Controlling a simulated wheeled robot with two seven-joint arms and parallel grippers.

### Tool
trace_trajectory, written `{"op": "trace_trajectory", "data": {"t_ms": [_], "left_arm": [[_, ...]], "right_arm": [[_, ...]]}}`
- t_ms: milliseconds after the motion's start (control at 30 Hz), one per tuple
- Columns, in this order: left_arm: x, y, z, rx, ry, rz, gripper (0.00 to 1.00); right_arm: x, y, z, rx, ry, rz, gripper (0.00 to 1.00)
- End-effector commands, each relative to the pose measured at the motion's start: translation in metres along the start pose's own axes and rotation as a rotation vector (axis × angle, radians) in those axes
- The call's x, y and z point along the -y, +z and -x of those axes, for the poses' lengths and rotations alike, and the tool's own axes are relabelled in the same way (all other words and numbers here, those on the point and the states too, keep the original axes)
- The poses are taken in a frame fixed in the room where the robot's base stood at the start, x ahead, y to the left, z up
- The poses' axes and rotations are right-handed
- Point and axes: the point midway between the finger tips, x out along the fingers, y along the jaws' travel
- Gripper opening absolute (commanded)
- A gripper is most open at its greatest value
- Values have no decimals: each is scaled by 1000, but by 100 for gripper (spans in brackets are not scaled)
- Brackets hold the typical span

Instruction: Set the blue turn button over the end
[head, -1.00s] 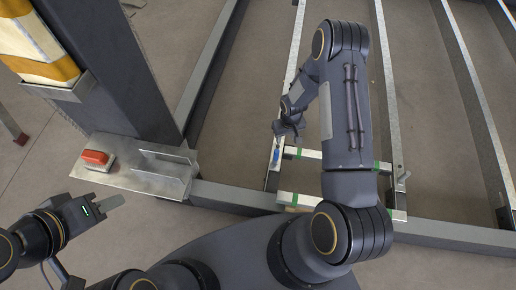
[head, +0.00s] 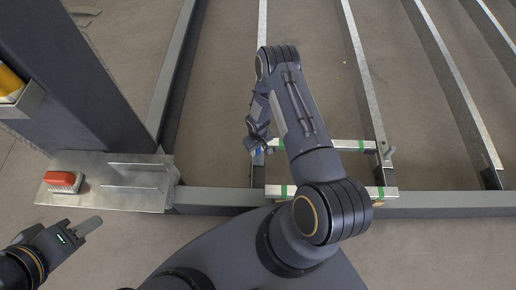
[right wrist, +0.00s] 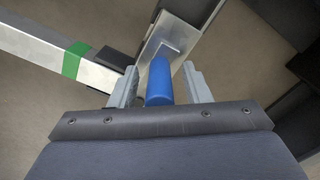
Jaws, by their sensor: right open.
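The blue turn button (right wrist: 159,82) stands between the two fingers of my right gripper (right wrist: 160,88) in the right wrist view, in front of a metal bar end. I cannot tell whether the fingers touch it. My right gripper is open.
A metal plate (head: 120,195) with a red brush (head: 63,182) lies at the foot of the dark post (head: 70,75). A second cross bar (head: 330,192) with green tape runs nearer to me. Long rails (head: 360,75) extend away, with open floor between them.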

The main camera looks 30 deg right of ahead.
Motion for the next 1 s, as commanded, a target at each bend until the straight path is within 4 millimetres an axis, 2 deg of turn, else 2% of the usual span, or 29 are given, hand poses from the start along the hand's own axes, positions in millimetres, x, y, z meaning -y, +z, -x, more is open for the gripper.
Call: {"op": "trace_trajectory", "data": {"t_ms": [133, 467, 767, 1000], "left_arm": [[0, 0, 0, 0, 0, 0, 36], [0, 0, 0, 0, 0, 0, 36], [0, 0, -1, 0, 0, 0, 36], [6, 6, -12, 0, 0, 0, 36]], "right_arm": [[0, 0, 0, 0, 0, 0, 43], [0, 0, 1, 0, 0, 0, 0], [-1, -1, 0, 0, 0, 3, 0], [-12, -8, -2, -2, -1, 50, 0]]}}
